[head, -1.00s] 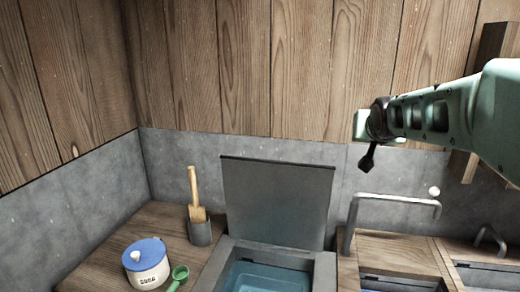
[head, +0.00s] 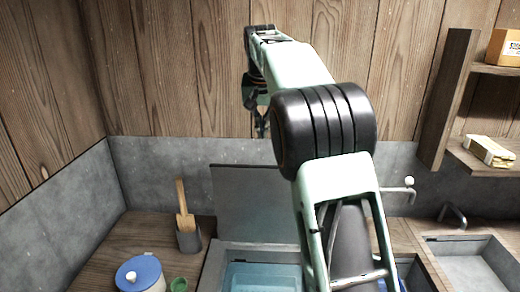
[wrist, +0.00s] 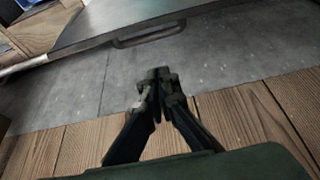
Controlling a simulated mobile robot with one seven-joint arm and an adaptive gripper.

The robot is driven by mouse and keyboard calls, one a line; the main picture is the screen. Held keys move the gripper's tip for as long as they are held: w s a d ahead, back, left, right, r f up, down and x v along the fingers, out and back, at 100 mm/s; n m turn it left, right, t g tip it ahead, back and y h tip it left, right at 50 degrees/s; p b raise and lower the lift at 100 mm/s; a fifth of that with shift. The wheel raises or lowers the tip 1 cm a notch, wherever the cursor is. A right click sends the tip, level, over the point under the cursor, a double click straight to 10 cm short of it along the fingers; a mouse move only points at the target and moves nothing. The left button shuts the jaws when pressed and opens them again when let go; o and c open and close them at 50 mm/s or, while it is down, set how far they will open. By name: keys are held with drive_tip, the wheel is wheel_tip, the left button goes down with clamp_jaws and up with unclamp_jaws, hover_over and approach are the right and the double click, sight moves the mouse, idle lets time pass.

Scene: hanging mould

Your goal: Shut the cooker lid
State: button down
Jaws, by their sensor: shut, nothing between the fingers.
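The cooker lid (head: 250,205) is a flat grey panel standing open and upright against the grey splashback in the head view. Below it is the open cooker with a blue-tinted interior (head: 258,277); my arm hides its right side. In the wrist view a grey lid edge (wrist: 185,14) crosses the top, with a bar-like handle (wrist: 150,39) beside it. My gripper (head: 262,130) is above the lid's top edge in the head view. Its fingers (wrist: 160,76) are closed together with nothing between them, apart from the lid.
Left of the cooker stand a utensil pot (head: 188,238) with a wooden tool, a blue-lidded jar (head: 140,276) and a green cup-like thing (head: 179,285). A tap (head: 400,190) and a sink (head: 475,265) are at right. Shelves (head: 485,70) hang at upper right.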

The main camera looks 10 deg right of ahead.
drive_tip(key=x, duration=0.9)
drive_tip(key=shift+d+f+p, duration=0.15)
drive_tip(key=shift+p, duration=0.25)
drive_tip(key=shift+f, duration=0.2)
drive_tip(key=shift+s+a+f, duration=0.1)
drive_tip(key=shift+s+a, duration=0.1)
drive_tip(key=shift+s, duration=0.75)
drive_tip(key=shift+s+a, duration=0.2)
drive_tip(key=shift+s, duration=0.7)
drive_tip(key=shift+f, duration=0.1)
